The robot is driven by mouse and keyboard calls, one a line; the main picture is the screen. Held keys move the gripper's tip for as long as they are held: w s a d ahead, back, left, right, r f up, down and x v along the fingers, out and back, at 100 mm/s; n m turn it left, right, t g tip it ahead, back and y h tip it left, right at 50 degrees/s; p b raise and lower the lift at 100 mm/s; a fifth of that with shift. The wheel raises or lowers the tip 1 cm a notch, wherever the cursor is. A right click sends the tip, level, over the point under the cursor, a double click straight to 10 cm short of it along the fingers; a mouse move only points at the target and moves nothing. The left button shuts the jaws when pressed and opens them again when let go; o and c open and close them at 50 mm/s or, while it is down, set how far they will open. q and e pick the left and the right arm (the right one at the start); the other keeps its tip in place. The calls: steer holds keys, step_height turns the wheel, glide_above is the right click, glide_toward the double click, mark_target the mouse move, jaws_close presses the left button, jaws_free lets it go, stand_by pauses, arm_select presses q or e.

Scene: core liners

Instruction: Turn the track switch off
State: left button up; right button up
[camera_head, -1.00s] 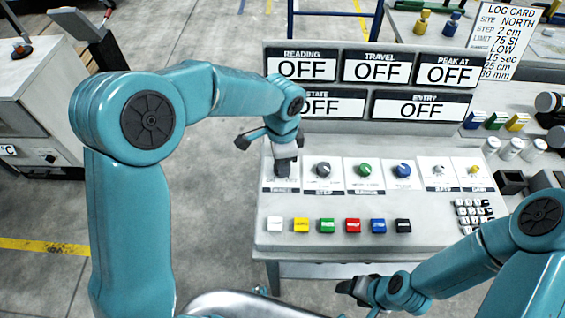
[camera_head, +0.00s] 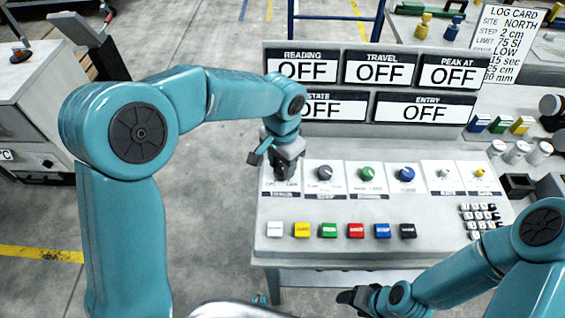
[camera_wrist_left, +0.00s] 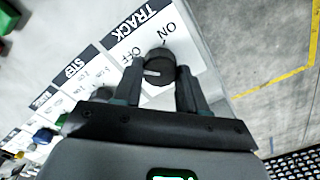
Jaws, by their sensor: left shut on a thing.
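The track switch (camera_wrist_left: 158,66) is a round black knob with a white pointer mark, in the middle of the left wrist view. The words TRACK, ON and OFF are printed on the white label beside it. My left gripper (camera_head: 284,170) is over the leftmost place in the panel's knob row and hides the knob in the head view. In the left wrist view its two fingers (camera_wrist_left: 160,82) are shut on the knob's sides. My right gripper (camera_head: 352,298) is at the lower right of the head view, in front of the panel; its jaws are not clear.
Several other knobs, such as the grey one (camera_head: 324,172), stand in the row to the right. A row of coloured buttons, with a yellow button (camera_head: 302,230), lies below. The display boards, with the travel display (camera_head: 378,70), read OFF behind the panel.

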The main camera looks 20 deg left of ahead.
mark_target(281, 169)
arm_select(q)
steer(key=shift+s+f, duration=0.15)
steer(key=o, duration=1.1)
steer(key=shift+a, duration=0.1)
steer(key=shift+c, duration=0.2)
steer(key=shift+r, duration=0.2)
step_height(281, 169, up, 8)
steer(key=p, duration=0.6)
steer(key=shift+f, duration=0.1)
